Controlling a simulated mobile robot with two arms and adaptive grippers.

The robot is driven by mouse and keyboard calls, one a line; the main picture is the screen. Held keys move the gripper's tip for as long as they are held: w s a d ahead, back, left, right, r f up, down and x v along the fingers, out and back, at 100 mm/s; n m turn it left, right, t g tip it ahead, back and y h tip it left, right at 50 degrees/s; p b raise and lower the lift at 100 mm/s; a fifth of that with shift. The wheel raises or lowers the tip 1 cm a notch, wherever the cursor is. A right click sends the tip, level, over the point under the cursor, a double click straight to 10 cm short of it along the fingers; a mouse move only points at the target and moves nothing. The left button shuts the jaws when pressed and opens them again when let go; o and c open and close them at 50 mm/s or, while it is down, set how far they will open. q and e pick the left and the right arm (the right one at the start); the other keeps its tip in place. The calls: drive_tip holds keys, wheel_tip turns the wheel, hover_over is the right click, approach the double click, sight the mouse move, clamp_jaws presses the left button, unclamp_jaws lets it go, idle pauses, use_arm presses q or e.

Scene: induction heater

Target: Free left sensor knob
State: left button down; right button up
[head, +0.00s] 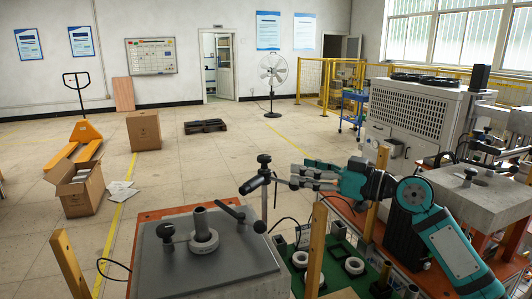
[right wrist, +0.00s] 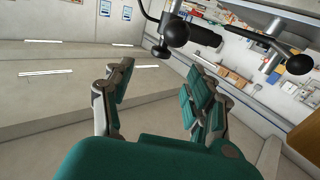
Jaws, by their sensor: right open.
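A black sensor (head: 254,184) sits on a thin upright post beside the grey machine top. A black knob (head: 263,160) stands at the top of that post. My right gripper (head: 296,177) is open and empty, its fingers pointing left toward the post, a short way to its right. In the right wrist view the open fingers (right wrist: 155,95) frame empty space. The dark sensor body (right wrist: 205,36), a round black end (right wrist: 176,33) and a small knob (right wrist: 160,51) lie beyond the fingertips, apart from them. My left gripper is not in view.
The grey machine top (head: 235,268) carries a collar with a post (head: 203,237), a black-handled lever (head: 240,215) and another black knob (head: 166,232). A wooden post (head: 316,250) and a green tray with white rings (head: 354,265) stand below my right arm. Open floor lies behind.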

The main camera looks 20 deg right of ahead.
sight(263, 156)
drive_tip(key=p+x, duration=0.3)
drive_tip(key=x, duration=0.7)
drive_tip(key=shift+r, duration=0.15)
drive_tip(key=shift+w+a, duration=0.35)
drive_tip(key=shift+a, duration=0.1)
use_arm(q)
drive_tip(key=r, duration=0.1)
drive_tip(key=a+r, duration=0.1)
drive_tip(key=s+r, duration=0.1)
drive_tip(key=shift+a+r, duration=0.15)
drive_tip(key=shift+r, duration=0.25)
use_arm(e)
clamp_jaws()
drive_tip(key=f+y+b, duration=0.1)
drive_tip(key=b, duration=0.2)
drive_tip(key=shift+w+n+g+b, duration=0.15)
drive_tip(key=shift+n+g+b, duration=0.15)
drive_tip(key=shift+n+g, duration=0.1)
drive_tip(key=shift+a+r+g+y+b, duration=0.1)
drive_tip(key=shift+r+g+y+b, duration=0.15)
drive_tip(key=shift+g+b, duration=0.2)
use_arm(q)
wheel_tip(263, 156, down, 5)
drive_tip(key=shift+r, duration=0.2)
use_arm(e)
drive_tip(key=shift+n, duration=0.3)
